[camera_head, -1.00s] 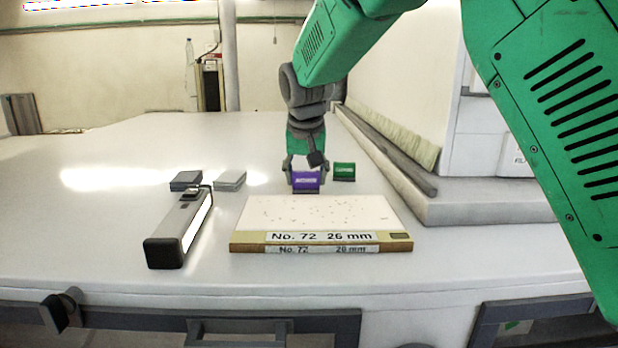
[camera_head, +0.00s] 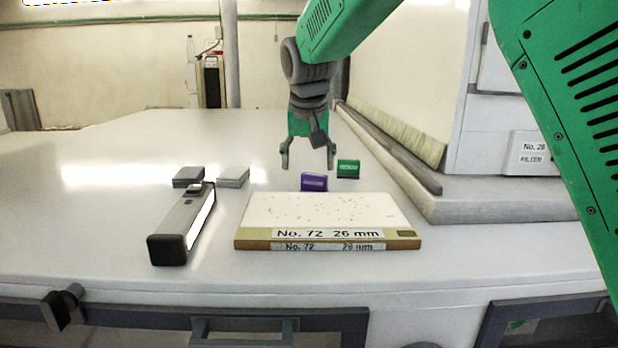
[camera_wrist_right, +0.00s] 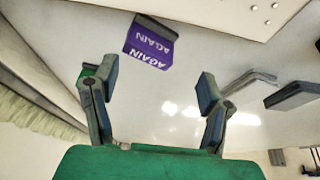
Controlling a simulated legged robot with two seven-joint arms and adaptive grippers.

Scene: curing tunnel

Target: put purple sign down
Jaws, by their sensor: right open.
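The purple sign (camera_head: 314,182) stands on the table just behind the white board, apart from my gripper. In the right wrist view the purple sign (camera_wrist_right: 149,44) reads "AGAIN" and lies beyond the fingertips. My right gripper (camera_head: 308,168) is open and empty, raised above and behind the sign. Its two spread fingers also show in the right wrist view (camera_wrist_right: 146,85). A green sign (camera_head: 348,168) stands to the right of the purple one; in the wrist view it is mostly hidden behind a finger. My left gripper is not in view.
The board labelled "No. 72 26 mm" (camera_head: 330,212) lies in front of the signs. A dark lamp-like bar (camera_head: 172,247) and two grey blocks (camera_head: 188,176) (camera_head: 233,177) are to the left. A raised ledge (camera_head: 500,206) bounds the right side. The far left table is clear.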

